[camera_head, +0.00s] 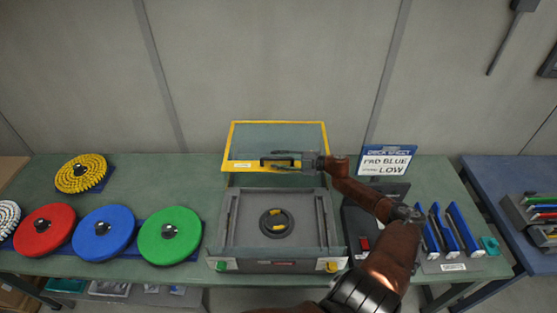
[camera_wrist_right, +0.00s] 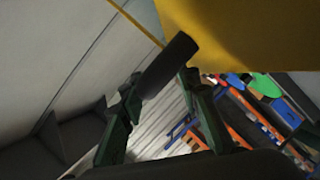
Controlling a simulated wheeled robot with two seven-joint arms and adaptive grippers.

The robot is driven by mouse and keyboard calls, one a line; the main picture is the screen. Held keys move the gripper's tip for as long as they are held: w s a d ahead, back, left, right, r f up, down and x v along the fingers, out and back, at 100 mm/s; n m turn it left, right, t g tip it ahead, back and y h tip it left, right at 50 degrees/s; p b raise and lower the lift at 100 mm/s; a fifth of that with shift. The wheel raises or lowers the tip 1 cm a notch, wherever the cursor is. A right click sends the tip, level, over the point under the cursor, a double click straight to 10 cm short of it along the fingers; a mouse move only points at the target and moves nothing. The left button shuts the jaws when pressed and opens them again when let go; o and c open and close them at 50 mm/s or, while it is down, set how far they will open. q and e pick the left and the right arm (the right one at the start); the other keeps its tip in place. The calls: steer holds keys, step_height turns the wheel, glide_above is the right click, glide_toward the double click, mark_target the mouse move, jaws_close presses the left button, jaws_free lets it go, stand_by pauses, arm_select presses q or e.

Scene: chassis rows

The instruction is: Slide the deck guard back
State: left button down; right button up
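The deck guard (camera_head: 236,130) is a clear panel in a yellow frame. It stands behind the deck (camera_head: 245,212), whose top is uncovered. A dark handle bar (camera_wrist_right: 168,66) is on the guard's front lower edge, and the yellow frame (camera_wrist_right: 235,35) fills the top of the right wrist view. My right gripper (camera_head: 280,161) is at this handle, its fingers spread above and below the bar. The wrist view shows the fingers (camera_wrist_right: 160,80) apart with the bar between them and space around it. My left gripper is not in view.
Red (camera_head: 45,231), blue (camera_head: 104,233) and green (camera_head: 169,235) discs lie left of the deck, with a yellow one (camera_head: 81,173) behind. A sign (camera_head: 386,161) reading "PRD BLUE" and "LOW" stands right. A blue rack (camera_head: 452,232) stands farther right.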

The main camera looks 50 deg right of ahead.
steer(key=v, duration=1.2)
stand_by(0.4)
